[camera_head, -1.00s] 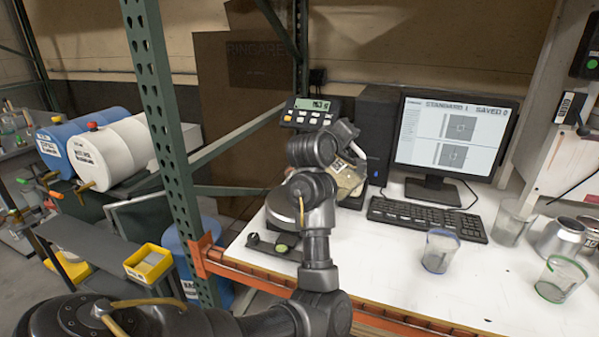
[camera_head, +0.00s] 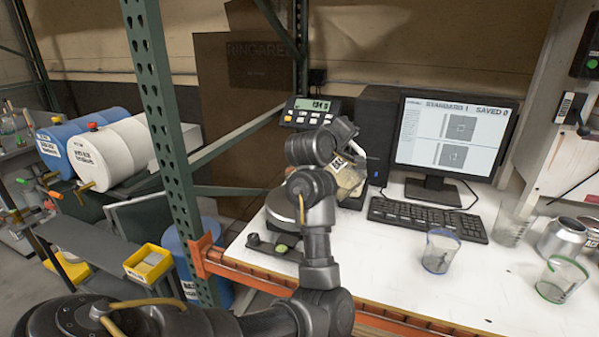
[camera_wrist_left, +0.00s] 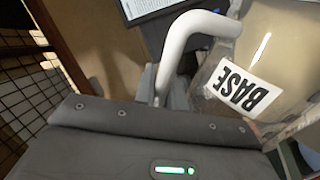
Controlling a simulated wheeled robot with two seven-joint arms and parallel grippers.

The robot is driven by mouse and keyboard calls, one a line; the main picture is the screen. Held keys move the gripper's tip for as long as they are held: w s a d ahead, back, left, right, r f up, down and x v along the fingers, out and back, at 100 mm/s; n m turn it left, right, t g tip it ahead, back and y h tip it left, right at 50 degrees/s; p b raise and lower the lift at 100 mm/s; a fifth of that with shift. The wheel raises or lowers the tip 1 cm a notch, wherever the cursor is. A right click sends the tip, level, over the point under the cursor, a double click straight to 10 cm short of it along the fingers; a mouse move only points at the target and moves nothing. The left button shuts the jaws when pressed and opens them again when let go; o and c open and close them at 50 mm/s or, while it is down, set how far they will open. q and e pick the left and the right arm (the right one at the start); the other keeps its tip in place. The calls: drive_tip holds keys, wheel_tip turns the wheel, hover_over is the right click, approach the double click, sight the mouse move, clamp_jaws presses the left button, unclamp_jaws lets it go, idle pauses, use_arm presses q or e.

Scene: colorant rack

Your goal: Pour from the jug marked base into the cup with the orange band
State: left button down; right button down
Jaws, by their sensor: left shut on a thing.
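The jug marked base (camera_head: 350,180) is tilted above the scale, partly behind my left arm in the head view. In the left wrist view its BASE label (camera_wrist_left: 245,92) and its white handle (camera_wrist_left: 195,32) show. My left gripper (camera_wrist_left: 165,88) is shut on the handle. I cannot make out a cup with an orange band; my arm and the jug cover part of the scale. The liquid stream and the jug's mouth are not clearly visible. My right gripper is not in view.
The scale (camera_head: 281,207) has a display (camera_head: 310,112) behind it. A blue-banded cup (camera_head: 440,251) and a green-banded cup (camera_head: 561,279) stand on the white bench (camera_head: 400,290) at right. A keyboard (camera_head: 425,217), monitor (camera_head: 455,137) and metal can (camera_head: 561,238) stand farther back.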

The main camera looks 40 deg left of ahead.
use_arm(q)
drive_tip(key=shift+a+r, duration=0.1)
idle(0.4)
drive_tip(key=d+f+m+p, duration=0.1)
drive_tip(key=d+f+p, duration=0.1)
drive_tip(key=p, duration=0.1)
drive_tip(key=shift+m+y, duration=0.3)
drive_tip(key=shift+s+f, duration=0.1)
drive_tip(key=shift+f, duration=0.15)
drive_tip(key=shift+d+f+m+p, duration=0.4)
drive_tip(key=shift+f+p, duration=0.05)
drive_tip(key=shift+p, duration=0.05)
drive_tip(key=d+f+m+t+y+p, duration=0.1)
drive_tip(key=d+f+m+p, duration=0.3)
drive_tip(key=d+f+m, duration=0.4)
drive_tip(key=shift+w+f+m+t+p, duration=0.2)
drive_tip(key=shift+f+m+t+p, duration=0.15)
drive_tip(key=shift+f, duration=0.65)
drive_tip(key=shift+d+r, duration=0.1)
